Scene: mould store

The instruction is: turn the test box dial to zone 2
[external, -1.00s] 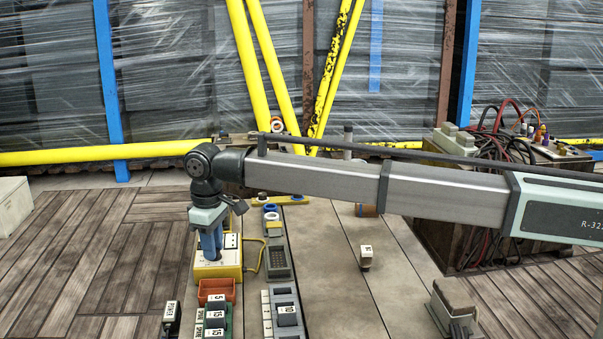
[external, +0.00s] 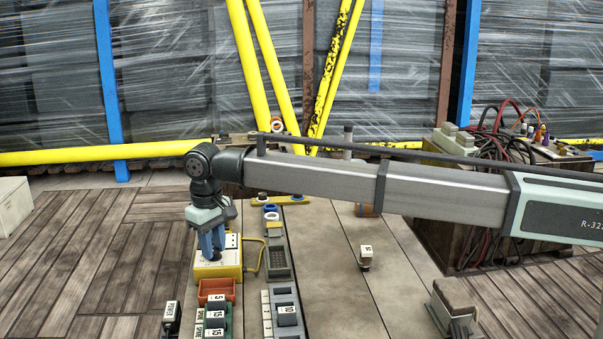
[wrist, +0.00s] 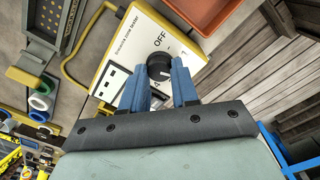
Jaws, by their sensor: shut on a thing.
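The test box (external: 232,270) is a yellow case with a white face, on the bench at the left in the external view. In the wrist view its face (wrist: 130,40) carries printing, with OFF, 1 and 4 legible around the black dial (wrist: 158,64). A small pale mark shows on the dial's lower right; which zone it points to is unclear. My gripper (external: 213,257) points down over the box, and its blue fingers (wrist: 161,72) are shut on the dial, one on each side. The fingers hide part of the scale; I cannot see a 2.
An orange tray (external: 216,290) stands just in front of the box. A yellow cable (external: 256,256) loops at its right, beside a grey slotted holder (external: 279,262). A small labelled block (external: 365,257) stands farther right, with bare bench around it.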

